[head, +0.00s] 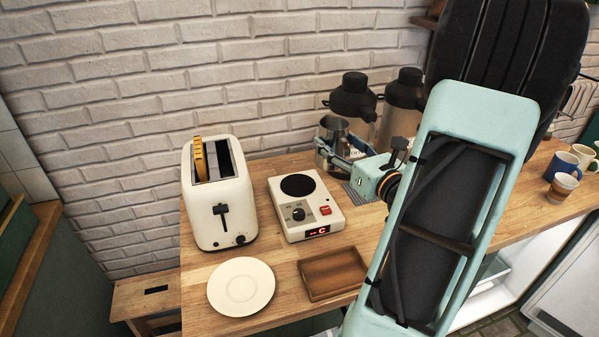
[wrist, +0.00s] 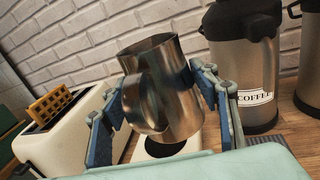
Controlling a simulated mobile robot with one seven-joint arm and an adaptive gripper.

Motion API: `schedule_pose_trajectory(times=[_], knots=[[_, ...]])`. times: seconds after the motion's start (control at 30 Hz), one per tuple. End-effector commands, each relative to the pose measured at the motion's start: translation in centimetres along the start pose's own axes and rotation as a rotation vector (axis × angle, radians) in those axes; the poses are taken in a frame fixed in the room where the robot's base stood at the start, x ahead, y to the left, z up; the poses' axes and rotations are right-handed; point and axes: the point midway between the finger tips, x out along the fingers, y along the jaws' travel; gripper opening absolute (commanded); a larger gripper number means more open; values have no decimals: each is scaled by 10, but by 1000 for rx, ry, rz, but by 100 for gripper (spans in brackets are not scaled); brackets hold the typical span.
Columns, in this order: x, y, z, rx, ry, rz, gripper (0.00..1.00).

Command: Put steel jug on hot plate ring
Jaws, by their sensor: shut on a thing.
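The steel jug (wrist: 172,85) is between the fingers of my gripper (wrist: 165,110), which is shut on it. In the head view the jug (head: 331,146) is at the back of the counter, just right of the hot plate, with my gripper (head: 345,155) around it. It looks upright or slightly tilted; whether its base touches anything is hidden. The hot plate (head: 322,218) is a white box with a knob, a red switch and a lit display. Its black ring (head: 297,185) is bare. In the wrist view part of the ring (wrist: 165,148) shows below the jug.
Two flasks, one coffee flask (wrist: 245,70), stand behind and right of the jug. A white plate (head: 241,287) and a wooden tray (head: 331,273) lie in front. Mugs (head: 566,164) stand far right.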

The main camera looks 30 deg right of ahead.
Motion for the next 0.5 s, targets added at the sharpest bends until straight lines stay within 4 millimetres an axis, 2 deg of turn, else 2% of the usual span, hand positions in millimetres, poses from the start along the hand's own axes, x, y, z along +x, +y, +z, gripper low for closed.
schedule_pose_trajectory(times=[0.03,0.2,0.3,0.5], knots=[[12,8,-6,5,0,6,20],[46,27,-25,5,1,5,20],[57,30,-44,6,1,3,20],[75,39,-69,2,0,1,20]])
